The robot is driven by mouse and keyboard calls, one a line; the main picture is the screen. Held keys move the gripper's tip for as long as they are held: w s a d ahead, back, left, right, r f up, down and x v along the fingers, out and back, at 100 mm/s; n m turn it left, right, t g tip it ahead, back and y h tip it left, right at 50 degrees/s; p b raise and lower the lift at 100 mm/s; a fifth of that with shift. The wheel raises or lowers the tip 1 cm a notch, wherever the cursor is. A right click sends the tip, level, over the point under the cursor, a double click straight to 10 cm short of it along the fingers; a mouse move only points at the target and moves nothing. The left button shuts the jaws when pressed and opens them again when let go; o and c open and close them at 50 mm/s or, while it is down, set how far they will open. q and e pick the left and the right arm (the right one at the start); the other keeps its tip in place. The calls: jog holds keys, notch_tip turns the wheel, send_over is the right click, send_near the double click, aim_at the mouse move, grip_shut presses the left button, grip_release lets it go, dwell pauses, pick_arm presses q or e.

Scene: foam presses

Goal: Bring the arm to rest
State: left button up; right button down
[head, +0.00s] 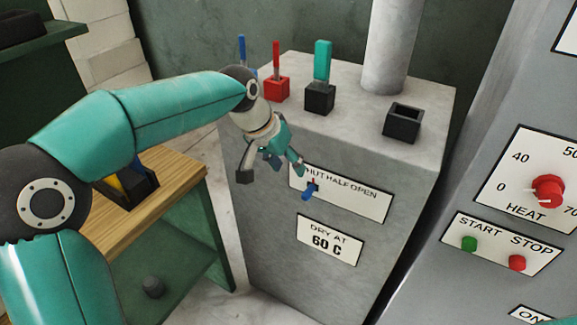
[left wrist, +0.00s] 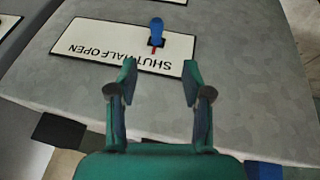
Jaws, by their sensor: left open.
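My left arm comes in from the left, and its gripper (head: 272,170) hangs in front of the grey cabinet's front face. The gripper is open and empty, with a clear gap between its fingers in the left wrist view (left wrist: 160,76). A small blue lever (head: 310,191) stands out of the SHUT / HALF / OPEN plate (head: 350,200), just right of and below the fingers. In the left wrist view the lever (left wrist: 156,32) shows beyond the fingertips, apart from them, with a red mark by its slot. My right gripper is not in view.
On the cabinet top (head: 350,85) stand a red holder (head: 277,90), a black holder with a teal handle (head: 322,60) and an empty black socket (head: 403,123). A grey pipe (head: 391,45) rises behind. A wooden bench (head: 170,185) is at left; a panel with a red knob (head: 548,191) at right.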

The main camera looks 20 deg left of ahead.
pick_arm(q)
jog(key=s+d+f+g+p, duration=0.1)
jog(key=s+f+g, duration=0.2)
jog(key=f, duration=0.7)
jog(key=s+d+f+g+p, duration=0.15)
jog(key=s+f, duration=0.25)
jog(key=f, duration=0.6)
jog(key=s+d+f+n, duration=0.1)
jog(key=s+d+f, duration=0.2)
jog(key=s+f, duration=0.5)
jog(key=s+d+f+n+h, duration=0.1)
jog(key=s+d+f, duration=0.2)
jog(key=s+f, duration=0.5)
jog(key=shift+s+d+f+n+t+p, duration=0.35)
jog(key=shift+s+n+t, duration=0.1)
jog(key=shift+s, duration=0.15)
